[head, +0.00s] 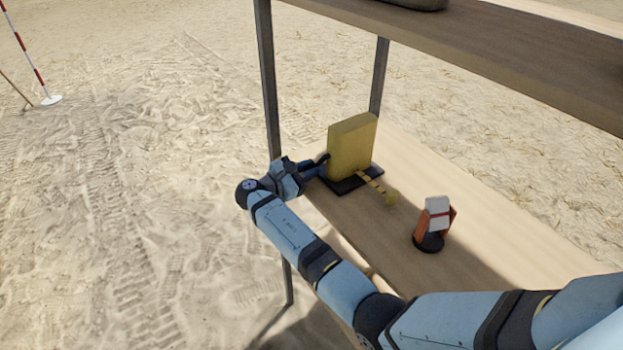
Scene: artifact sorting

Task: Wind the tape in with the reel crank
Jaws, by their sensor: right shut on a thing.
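The tape reel (350,147) is a yellow upright box on a dark base (343,184), standing on the lower wooden shelf. My right gripper (318,167) is at the left side of the reel, shut on the crank there. The crank itself is mostly hidden by the fingers. My left gripper is out of view.
A small orange and white object on a round black base (429,242) stands on the shelf (480,257) right of the reel. The upper shelf (520,55) overhangs. A metal post (268,80) rises just left of the reel. Sand surrounds the rack, with a red and white pole (32,62) far left.

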